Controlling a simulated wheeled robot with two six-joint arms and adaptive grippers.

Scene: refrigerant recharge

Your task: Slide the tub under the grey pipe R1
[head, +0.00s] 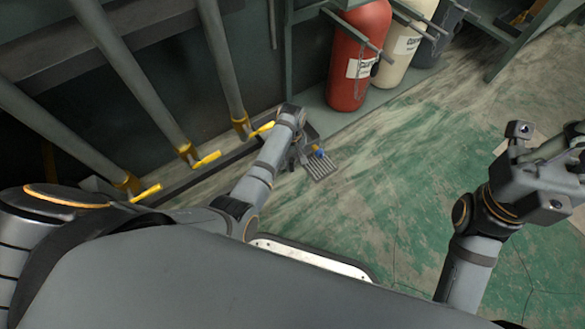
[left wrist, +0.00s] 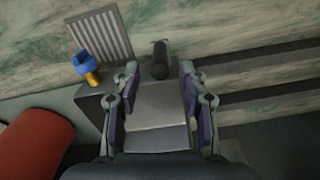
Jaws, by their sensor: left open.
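A small grey box (left wrist: 162,97) with a dark round knob lies between my open left fingers (left wrist: 160,72) in the left wrist view. It may be the tub; contact with the fingers cannot be told. A slatted grey plate (left wrist: 100,36) and a blue and yellow fitting (left wrist: 84,66) sit beside it. In the head view my left gripper (head: 298,150) reaches down beside the slatted plate (head: 321,166) and hides much of the box. Several grey pipes with yellow valve handles slope down at the left, including this grey pipe (head: 226,75); no R1 label is readable. My right gripper (head: 540,168) is at the right.
A red cylinder (head: 358,60) and a cream cylinder (head: 408,35) stand in a rack behind the left gripper. A dark ledge (head: 205,172) runs under the pipes. The worn green floor (head: 400,180) is clear between my arms.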

